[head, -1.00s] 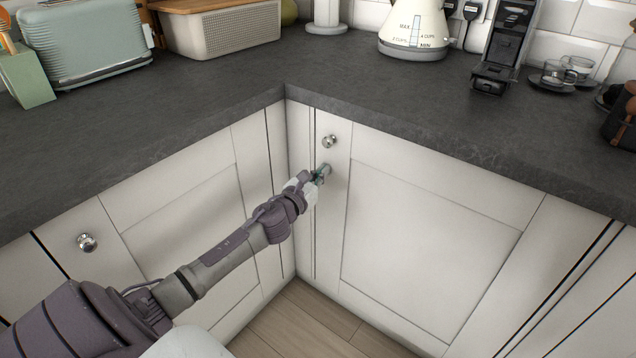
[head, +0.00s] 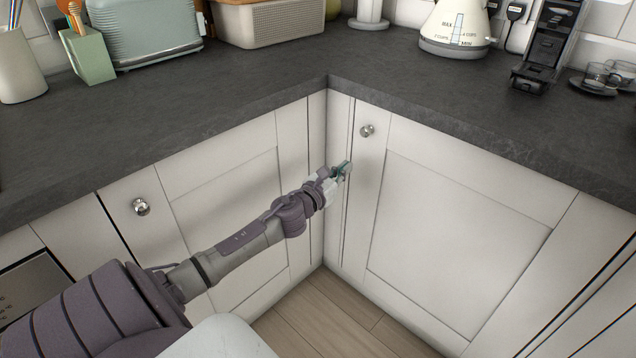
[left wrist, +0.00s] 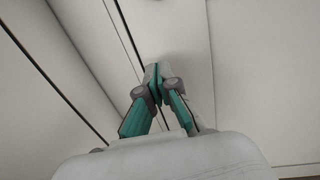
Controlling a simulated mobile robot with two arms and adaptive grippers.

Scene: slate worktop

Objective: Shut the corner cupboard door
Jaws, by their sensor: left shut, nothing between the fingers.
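The corner cupboard door (head: 450,225) is a cream panelled door to the right of the inner corner, with a round metal knob (head: 367,131) at its upper left. It looks flush with its surround, with a thin dark line along its left edge. My left gripper (head: 343,170) is shut and empty, below and left of the knob, close to the door's left edge. I cannot tell whether it touches. In the left wrist view its teal fingers (left wrist: 154,76) meet in front of pale panels and a dark gap. My right gripper is not in view.
A second cream door (head: 225,205) with its own knob (head: 141,207) is left of the corner, behind my left arm. The slate worktop (head: 300,100) overhangs both. A toaster (head: 145,35) and a kettle (head: 455,30) stand on it. Wooden floor (head: 320,310) is clear below.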

